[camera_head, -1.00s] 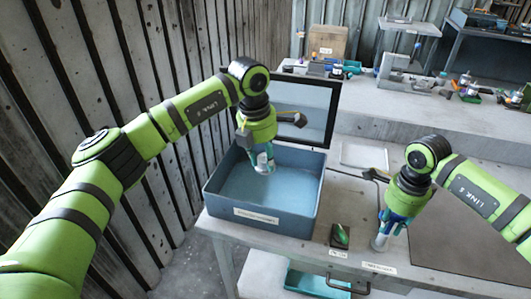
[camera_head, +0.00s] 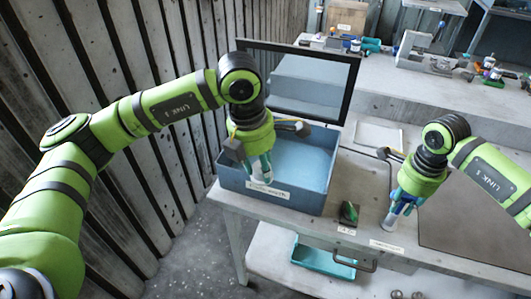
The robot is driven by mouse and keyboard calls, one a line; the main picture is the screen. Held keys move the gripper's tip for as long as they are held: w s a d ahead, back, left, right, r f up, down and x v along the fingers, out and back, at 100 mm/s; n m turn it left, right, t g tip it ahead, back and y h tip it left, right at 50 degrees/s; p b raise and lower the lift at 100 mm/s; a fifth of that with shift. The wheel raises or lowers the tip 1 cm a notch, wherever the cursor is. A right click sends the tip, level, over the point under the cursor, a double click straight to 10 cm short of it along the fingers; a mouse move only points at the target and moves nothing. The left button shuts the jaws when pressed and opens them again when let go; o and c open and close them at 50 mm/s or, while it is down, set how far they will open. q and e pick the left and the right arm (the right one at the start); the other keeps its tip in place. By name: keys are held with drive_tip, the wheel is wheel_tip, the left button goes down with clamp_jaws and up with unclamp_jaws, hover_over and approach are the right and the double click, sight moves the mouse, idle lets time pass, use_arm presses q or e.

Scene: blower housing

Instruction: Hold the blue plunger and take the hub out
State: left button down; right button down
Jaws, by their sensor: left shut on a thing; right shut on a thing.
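My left gripper (camera_head: 258,172) comes in from the left and points down at the near-left wall of the blue bin (camera_head: 300,204). Its teal fingers overlap the bin's front rim in the camera_head view. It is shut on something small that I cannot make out. My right gripper (camera_head: 399,208) points down at the right part of the table, tilted. It is shut on a pale upright cylinder (camera_head: 391,222) with blue at its top, standing by a white label. The arm and fingers hide much of it. I cannot tell plunger and hub apart for certain.
A dark-framed panel (camera_head: 335,88) stands behind the bin. A small dark tray with a green piece (camera_head: 348,213) sits between bin and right gripper. A teal tray (camera_head: 322,262) is on the lower shelf. A back bench (camera_head: 385,78) holds several items. A dark mat (camera_head: 470,230) covers the right.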

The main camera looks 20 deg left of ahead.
sight(408, 196)
drive_tip(key=shift+s, duration=0.1)
idle(0.4)
drive_tip(key=shift+r, duration=2.2)
drive_tip(key=c, duration=1)
unclamp_jaws()
wheel_tip(408, 196, up, 12)
